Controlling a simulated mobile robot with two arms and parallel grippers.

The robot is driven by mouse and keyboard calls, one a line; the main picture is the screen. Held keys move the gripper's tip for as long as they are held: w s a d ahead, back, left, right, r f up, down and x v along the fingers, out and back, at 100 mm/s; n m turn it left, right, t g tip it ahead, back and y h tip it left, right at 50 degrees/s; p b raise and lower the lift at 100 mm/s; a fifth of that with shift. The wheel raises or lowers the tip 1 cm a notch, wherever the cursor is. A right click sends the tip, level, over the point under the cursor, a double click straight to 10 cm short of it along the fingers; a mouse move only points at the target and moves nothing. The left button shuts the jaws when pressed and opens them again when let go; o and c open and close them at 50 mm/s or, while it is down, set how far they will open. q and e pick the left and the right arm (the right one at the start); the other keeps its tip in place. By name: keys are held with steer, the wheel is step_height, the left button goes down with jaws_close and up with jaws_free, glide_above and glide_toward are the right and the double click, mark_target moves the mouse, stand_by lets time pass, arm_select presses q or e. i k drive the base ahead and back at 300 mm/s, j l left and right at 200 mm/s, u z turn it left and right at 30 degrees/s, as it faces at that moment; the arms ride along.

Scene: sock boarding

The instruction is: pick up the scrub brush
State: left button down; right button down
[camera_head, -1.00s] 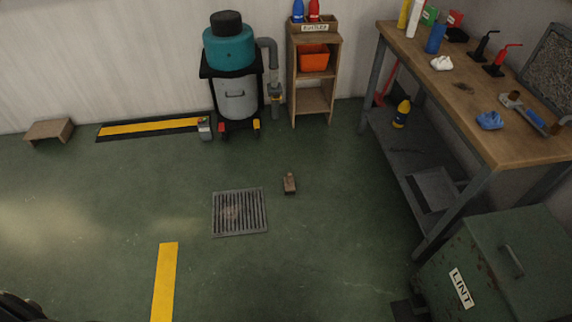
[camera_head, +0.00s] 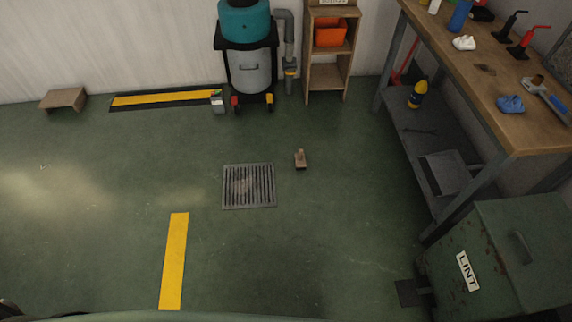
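A small brown block-like object with a raised knob, which looks like the scrub brush (camera_head: 300,159), lies on the green floor. It is just right of the far right corner of the floor drain grate (camera_head: 249,187), apart from it. It is too small to make out bristles. Neither of my grippers is in view, and nothing touches the brush. A dark piece at the bottom left corner and a pale green edge along the bottom seem to be parts of me.
Open floor surrounds the brush. A workbench (camera_head: 530,133) with a lower shelf and a green LINT bin (camera_head: 505,260) stand on the right. A teal-topped vacuum (camera_head: 246,68), a wooden shelf unit (camera_head: 325,80) and a low step (camera_head: 63,98) stand along the wall.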

mark_target(299, 160)
steer(key=i+u, duration=0.15)
steer(key=i, duration=1.1)
steer(key=j, duration=0.1)
